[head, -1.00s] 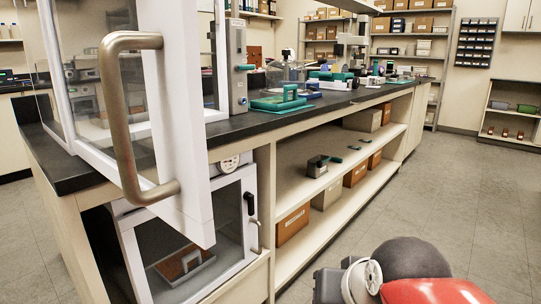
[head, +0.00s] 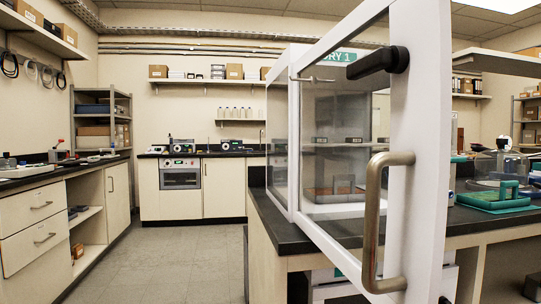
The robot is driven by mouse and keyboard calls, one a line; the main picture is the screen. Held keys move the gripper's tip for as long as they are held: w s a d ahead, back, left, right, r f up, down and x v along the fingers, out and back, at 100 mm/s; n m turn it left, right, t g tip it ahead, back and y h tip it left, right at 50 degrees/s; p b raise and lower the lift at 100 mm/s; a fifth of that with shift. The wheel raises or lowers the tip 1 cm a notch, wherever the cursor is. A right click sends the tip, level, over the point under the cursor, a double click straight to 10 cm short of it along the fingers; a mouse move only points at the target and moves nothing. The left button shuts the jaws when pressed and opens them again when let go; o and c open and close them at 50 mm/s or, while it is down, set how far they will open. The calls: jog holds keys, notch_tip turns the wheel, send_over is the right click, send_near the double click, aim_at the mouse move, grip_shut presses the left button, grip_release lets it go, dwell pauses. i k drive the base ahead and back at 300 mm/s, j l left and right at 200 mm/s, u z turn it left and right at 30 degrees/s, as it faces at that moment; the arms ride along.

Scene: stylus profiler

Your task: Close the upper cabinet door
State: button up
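The upper cabinet door (head: 412,170) is a glass pane in a white frame, standing open and jutting from the bench toward me in the head view. A bent metal bar handle (head: 372,215) is on its outer edge, and a black latch (head: 384,61) sits near its top. The white glass-sided upper cabinet (head: 292,140) stands on the dark bench top behind the door. Part of the cabinet's inside shows through the glass. My gripper is not in view.
The dark bench top (head: 275,226) runs under the cabinet. A lower cabinet (head: 335,288) is partly visible beneath. A green tray (head: 490,200) lies on the bench at right. Drawers (head: 40,222) line the left wall. The grey floor (head: 170,265) between is clear.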

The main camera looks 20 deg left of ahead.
aim_at(418, 159)
jog(key=u, duration=1.05)
jog(key=k+u, duration=0.1)
jog(key=k, duration=0.7)
